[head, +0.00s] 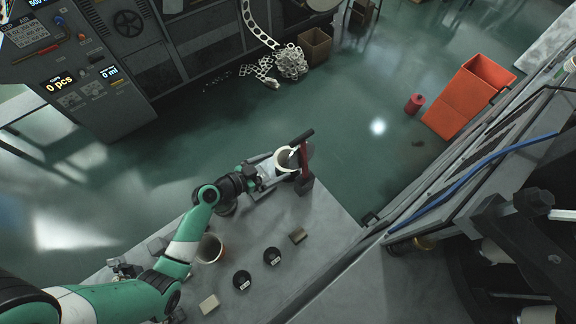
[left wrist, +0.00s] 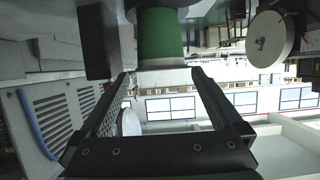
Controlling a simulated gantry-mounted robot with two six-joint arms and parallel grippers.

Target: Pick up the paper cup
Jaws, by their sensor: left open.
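A white-rimmed round cup (head: 283,152) is near the far edge of the grey work table in the head view, beside a dark red and black fixture. My left gripper (head: 287,166) reaches it from the left. Its fingers are open and appear to lie on either side of the cup; whether they touch it I cannot tell. In the left wrist view the open fingers (left wrist: 165,75) show, with a green cylinder (left wrist: 160,34) beyond their tips; I cannot tell what it is. My right gripper is not in view.
A brown container with a pale rim (head: 210,248), two black round pieces (head: 242,280) and small blocks (head: 209,304) sit on the table (head: 325,235). The dark red and black fixture (head: 305,182) stands close to the gripper. An orange bin (head: 460,105) stands on the floor beyond.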

